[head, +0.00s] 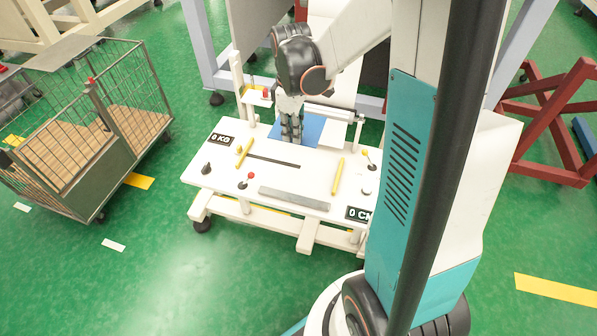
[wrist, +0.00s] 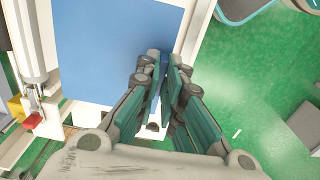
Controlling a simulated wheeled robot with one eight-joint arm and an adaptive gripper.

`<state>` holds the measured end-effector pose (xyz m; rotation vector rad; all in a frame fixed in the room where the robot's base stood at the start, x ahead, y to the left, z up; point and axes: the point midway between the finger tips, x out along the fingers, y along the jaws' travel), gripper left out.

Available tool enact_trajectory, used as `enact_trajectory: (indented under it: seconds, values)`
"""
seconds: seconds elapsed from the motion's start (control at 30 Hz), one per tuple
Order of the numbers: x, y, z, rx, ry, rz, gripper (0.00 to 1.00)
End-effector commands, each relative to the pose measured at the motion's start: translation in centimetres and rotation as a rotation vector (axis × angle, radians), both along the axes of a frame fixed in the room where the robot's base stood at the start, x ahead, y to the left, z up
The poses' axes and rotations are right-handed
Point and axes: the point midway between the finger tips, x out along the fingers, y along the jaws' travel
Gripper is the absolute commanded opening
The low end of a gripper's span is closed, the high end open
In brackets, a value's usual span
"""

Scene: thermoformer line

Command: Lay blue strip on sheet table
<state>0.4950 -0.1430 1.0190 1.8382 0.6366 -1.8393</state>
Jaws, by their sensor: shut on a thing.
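A flat blue sheet, the blue strip (head: 313,132), shows behind and beside my gripper (head: 291,139) at the back of the white table (head: 215,180). In the wrist view the blue strip (wrist: 115,45) fills the upper left, over a white surface. My gripper (wrist: 163,62) is shut on the strip near its right edge, with the fingers close together. The fingers hide part of that edge. I cannot tell whether the strip rests on the white surface or hangs just above it.
The table bears a dark slot (head: 273,160), two yellow bars (head: 245,153) (head: 337,176), a grey bar (head: 293,197) and small levers, one red-topped (head: 251,175). A mesh cart (head: 113,120) stands left and a red frame (head: 550,120) right. Green floor lies clear in front.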

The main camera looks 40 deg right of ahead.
Motion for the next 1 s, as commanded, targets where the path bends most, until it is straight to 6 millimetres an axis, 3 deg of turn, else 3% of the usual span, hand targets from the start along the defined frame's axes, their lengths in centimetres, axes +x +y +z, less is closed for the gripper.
enact_trajectory:
  seconds: [0.1,0.43,0.6,0.77,1.0]
  values:
    - [0.1,0.0,-3.4,0.000,0.000,-0.001,0.00]
    - [0.1,0.0,-11.2,0.000,0.000,-0.002,0.00]
    - [0.1,0.0,-13.3,0.000,0.000,-0.002,0.00]
    - [0.0,0.0,-13.9,0.000,0.000,-0.002,0.00]
    - [0.1,0.0,-17.3,0.000,0.000,-0.002,0.00]
